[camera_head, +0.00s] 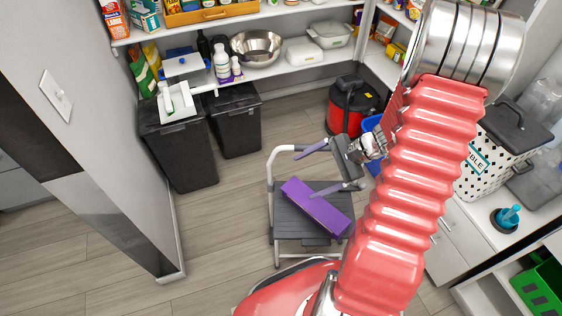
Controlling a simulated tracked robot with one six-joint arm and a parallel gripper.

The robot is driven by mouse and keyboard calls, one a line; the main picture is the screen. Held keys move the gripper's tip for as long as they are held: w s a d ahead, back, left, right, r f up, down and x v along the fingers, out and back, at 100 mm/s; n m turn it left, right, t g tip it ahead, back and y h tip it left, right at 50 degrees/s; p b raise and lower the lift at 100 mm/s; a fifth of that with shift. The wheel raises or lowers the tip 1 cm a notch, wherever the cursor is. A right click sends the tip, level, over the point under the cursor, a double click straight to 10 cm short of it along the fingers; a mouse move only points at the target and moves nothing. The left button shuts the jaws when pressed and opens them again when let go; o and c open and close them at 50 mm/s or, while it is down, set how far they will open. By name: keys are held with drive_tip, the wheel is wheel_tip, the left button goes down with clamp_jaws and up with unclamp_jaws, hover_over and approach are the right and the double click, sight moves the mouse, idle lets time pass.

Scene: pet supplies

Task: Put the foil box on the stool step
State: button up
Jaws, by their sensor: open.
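The long purple foil box (312,207) lies slantwise across the dark grey step of the stool (287,222), its right end near the step's right side. It appears to rest on the step. My gripper (305,174) is open above the stool, with its two fingers pointing left and apart. The nearer finger overlaps the box's upper edge in the picture. I cannot tell whether it touches the box. Nothing shows between the fingers. My red arm hides part of the floor and cabinet to the right of the stool.
Two black bins (183,150) stand behind left. A red and black vacuum (350,106) stands behind the stool. Loaded shelves (275,72) line the back wall. A dotted white basket (487,160) is on the right counter. The floor left of the stool is clear.

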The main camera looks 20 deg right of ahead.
drive_tip(key=s+a+r+n+h, duration=0.3)
drive_tip(key=a+r+n, duration=0.1)
drive_tip(key=r, duration=0.4)
drive_tip(key=s+a+r+n+t+h, duration=0.1)
drive_tip(key=s+a+r+n+h, duration=0.2)
drive_tip(key=r+n, duration=0.4)
drive_tip(key=s+a+r+n+h, duration=0.2)
drive_tip(key=s+a+r+n, duration=0.3)
drive_tip(key=r, duration=0.5)
drive_tip(key=shift+a+r+h, duration=0.2)
drive_tip(key=shift+a+h, duration=0.2)
drive_tip(key=shift+a, duration=0.85)
drive_tip(key=shift+c, duration=0.5)
